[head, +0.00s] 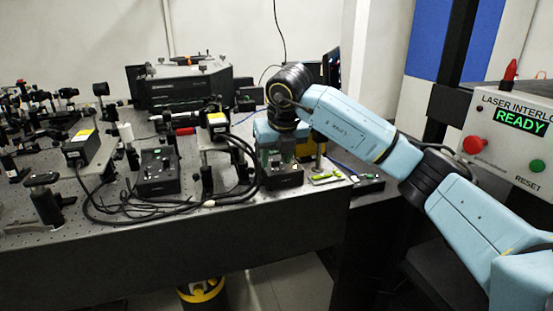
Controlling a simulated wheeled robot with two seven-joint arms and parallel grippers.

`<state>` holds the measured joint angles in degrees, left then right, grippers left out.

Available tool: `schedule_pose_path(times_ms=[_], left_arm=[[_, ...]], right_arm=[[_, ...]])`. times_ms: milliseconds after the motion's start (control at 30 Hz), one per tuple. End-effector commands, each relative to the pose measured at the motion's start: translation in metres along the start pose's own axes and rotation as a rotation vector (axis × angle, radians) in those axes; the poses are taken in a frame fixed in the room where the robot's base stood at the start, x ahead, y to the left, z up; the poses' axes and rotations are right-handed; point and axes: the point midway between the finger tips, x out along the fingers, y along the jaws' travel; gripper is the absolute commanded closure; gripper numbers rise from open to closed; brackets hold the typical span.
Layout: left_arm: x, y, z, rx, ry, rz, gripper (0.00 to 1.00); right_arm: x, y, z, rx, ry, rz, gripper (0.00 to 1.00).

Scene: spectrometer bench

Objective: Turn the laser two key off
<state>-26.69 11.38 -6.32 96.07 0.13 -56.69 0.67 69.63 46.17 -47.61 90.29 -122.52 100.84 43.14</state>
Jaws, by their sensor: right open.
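My right gripper (272,150) points down from the blue arm at the right-hand part of the bench. It is open, right behind and above a small black control box (283,176). Whether its fingers touch the box is too small to tell. A second black control box (157,172) with small green and light marks on its top stands further left. The laser two key cannot be made out, and no label shows which box is laser two's. My left gripper is not in view.
Black cables (150,208) loop across the optical bench (215,222) in front of the boxes. Optics mounts crowd the left. A large black instrument (185,85) stands behind. The laser interlock panel (510,130) at right shows green READY, with a red button (474,145).

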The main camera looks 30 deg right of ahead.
Motion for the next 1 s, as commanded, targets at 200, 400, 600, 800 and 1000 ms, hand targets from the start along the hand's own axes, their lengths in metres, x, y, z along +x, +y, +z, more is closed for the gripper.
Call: schedule_pose_path(times_ms=[200, 400, 600, 800, 1000], left_arm=[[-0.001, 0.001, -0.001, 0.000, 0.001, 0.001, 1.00], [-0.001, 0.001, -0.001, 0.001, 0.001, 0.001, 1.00], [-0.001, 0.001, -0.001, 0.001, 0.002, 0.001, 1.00], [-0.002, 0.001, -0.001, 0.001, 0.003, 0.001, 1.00], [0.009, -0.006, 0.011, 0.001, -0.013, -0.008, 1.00]], right_arm=[[0.001, 0.000, 0.000, -0.001, 0.000, 0.001, 0.58], [0.001, 0.000, 0.000, -0.001, 0.000, 0.001, 0.78], [0.000, 0.000, 0.000, 0.000, 0.000, 0.001, 1.00], [0.000, 0.000, 0.000, -0.012, 0.000, 0.005, 1.00], [-0.001, -0.002, 0.001, -0.076, 0.000, 0.032, 1.00]])
